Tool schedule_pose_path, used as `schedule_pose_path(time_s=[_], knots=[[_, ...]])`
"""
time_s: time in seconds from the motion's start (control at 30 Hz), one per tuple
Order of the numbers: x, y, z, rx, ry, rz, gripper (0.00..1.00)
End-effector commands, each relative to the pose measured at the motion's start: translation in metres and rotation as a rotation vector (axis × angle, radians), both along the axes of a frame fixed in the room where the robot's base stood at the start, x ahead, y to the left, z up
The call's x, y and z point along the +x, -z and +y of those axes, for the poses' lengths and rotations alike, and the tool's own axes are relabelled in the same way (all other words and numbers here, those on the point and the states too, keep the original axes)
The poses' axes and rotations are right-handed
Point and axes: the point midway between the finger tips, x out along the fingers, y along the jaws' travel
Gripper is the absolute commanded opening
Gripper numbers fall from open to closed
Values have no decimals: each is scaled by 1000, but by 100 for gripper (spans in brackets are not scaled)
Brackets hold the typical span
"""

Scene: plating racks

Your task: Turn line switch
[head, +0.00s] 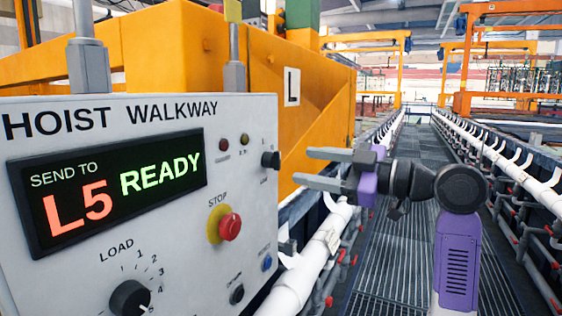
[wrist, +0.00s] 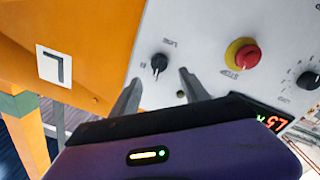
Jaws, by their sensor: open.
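The line switch (head: 270,160) is a small black knob at the upper right edge of the grey hoist walkway panel (head: 235,118). In the wrist view the line switch (wrist: 159,63) has the label LINE beside it. My gripper (head: 308,167) is open and empty, just right of the switch in the head view, fingers pointing at the panel. In the wrist view my gripper (wrist: 158,82) has its two fingertips spread to either side of the switch's line, a little short of it. I see no contact between fingers and knob.
The panel also carries a red STOP button (head: 230,227) on a yellow base, a LOAD dial (head: 130,298), small buttons and a display (head: 108,190) reading SEND TO L5 READY. An orange frame (head: 320,90) stands behind. A grated walkway (head: 405,225) runs between white pipes.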

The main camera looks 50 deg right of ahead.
Motion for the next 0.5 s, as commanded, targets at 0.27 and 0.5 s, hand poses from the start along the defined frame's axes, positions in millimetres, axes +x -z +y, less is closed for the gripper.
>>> schedule_pose_path(time_s=[0.27,0.5], knots=[[39,-2,8,2,-2,-1,53],[67,-1,13,2,1,-2,53]])
